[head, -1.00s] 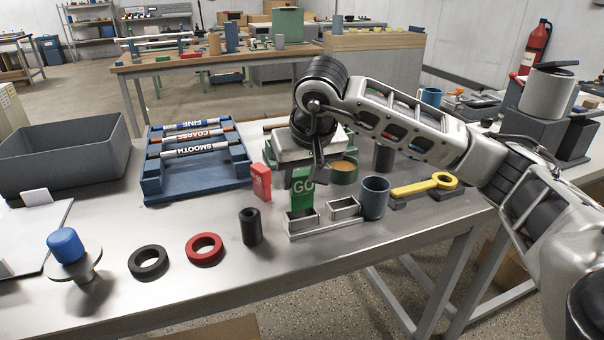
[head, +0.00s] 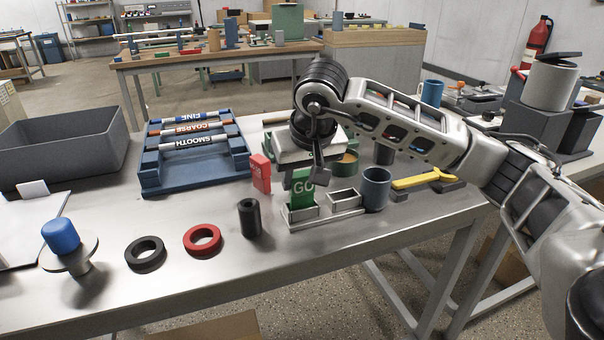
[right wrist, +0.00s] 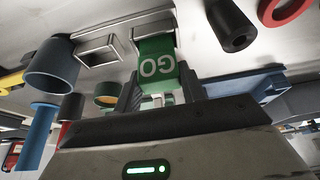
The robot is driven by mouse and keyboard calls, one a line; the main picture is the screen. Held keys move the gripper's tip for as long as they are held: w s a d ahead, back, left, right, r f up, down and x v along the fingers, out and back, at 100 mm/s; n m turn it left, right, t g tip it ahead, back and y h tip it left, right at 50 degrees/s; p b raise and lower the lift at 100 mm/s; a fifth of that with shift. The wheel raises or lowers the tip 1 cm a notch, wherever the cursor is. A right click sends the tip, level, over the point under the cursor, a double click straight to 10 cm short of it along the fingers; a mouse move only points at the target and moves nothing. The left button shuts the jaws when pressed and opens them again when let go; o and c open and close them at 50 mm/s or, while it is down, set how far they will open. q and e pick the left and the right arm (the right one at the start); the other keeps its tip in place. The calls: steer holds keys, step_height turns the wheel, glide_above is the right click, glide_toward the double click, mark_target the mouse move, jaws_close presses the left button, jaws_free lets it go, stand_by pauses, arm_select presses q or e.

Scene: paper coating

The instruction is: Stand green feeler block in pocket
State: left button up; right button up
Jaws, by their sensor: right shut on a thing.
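My right gripper (head: 302,178) is shut on the block's upper part from above. In the right wrist view, the green block (right wrist: 158,68) is between the two dark fingers, with its far end at the pocket. The right pocket (head: 346,197) is empty. My left gripper is not in view.
A red block (head: 260,174) stands just left of the holder, and a blue-grey cup (head: 376,189) close to its right. A yellow tool (head: 423,181) lies right.

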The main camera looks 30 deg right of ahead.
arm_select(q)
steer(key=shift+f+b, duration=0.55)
arm_select(e)
steer(key=shift+f, duration=0.7)
steer(key=o, duration=1.1)
steer(key=shift+c, duration=0.2)
steer(key=shift+r, duration=0.1)
arm_select(q)
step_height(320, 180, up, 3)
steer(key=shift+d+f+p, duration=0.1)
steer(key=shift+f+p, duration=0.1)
steer(key=shift+p, duration=0.75)
arm_select(e)
steer(key=v, duration=1.5)
steer(key=shift+s+r, duration=0.25)
steer(key=shift+r, duration=0.1)
